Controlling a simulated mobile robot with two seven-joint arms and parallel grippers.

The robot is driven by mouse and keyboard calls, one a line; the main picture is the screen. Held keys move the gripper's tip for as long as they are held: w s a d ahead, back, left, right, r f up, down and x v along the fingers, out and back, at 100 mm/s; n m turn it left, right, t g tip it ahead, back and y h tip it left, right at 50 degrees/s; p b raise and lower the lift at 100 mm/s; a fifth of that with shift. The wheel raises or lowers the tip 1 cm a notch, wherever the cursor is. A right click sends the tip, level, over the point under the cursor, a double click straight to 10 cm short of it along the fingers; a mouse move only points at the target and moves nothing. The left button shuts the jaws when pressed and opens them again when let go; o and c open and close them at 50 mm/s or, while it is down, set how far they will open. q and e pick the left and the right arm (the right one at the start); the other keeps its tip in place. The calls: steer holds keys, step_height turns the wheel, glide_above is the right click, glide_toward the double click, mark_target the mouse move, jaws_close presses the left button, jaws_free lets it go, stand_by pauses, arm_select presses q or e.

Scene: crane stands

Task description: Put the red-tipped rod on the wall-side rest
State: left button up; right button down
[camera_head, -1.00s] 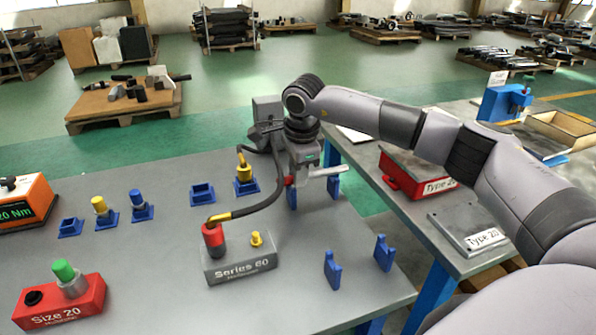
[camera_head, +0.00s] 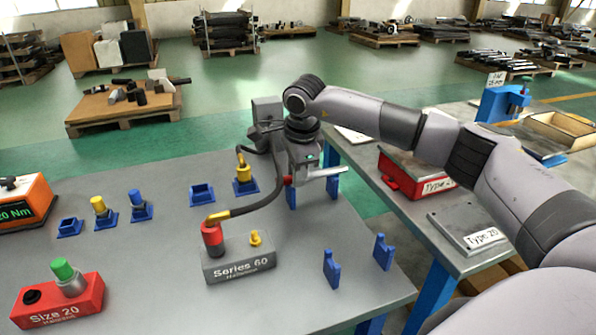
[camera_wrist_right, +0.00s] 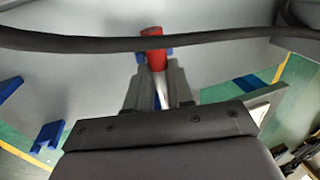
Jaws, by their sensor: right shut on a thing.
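My right gripper (camera_head: 305,175) is shut on the red-tipped rod (camera_head: 325,173), a pale grey bar with a red end (camera_head: 288,181) to the left. The rod lies roughly level at the far blue rest, whose two posts (camera_head: 292,197) and (camera_head: 333,187) stand under it. I cannot tell whether the rod touches the posts. In the right wrist view the red tip (camera_wrist_right: 152,52) sticks out beyond the fingers (camera_wrist_right: 158,88), with blue on both sides of it. A nearer blue rest (camera_head: 332,270) with a second post (camera_head: 383,253) stands empty. My left gripper is not in view.
A grey Series 60 block (camera_head: 240,265) with a black hose stands left of the near rest. Blue holders (camera_head: 202,196), a red Size 20 block (camera_head: 60,303) and an orange meter (camera_head: 25,200) occupy the left. A second table (camera_head: 405,220) stands right, across a gap.

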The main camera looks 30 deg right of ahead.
steer(key=shift+s+a+f, duration=0.1)
steer(key=shift+s+f, duration=0.05)
steer(key=shift+f, duration=0.4)
steer(key=shift+s+a+f, duration=0.1)
steer(key=shift+f, duration=0.4)
steer(key=c, duration=1)
jaws_free()
steer(key=shift+o, duration=0.4)
steer(key=shift+f, duration=0.1)
steer(key=shift+a+r+g+p, duration=0.1)
steer(key=shift+r+g+p, duration=0.2)
steer(key=shift+r+p, duration=0.65)
steer(key=r+p, duration=0.2)
steer(key=r, duration=0.1)
steer(key=shift+s, duration=0.35)
steer(key=shift+r, duration=0.1)
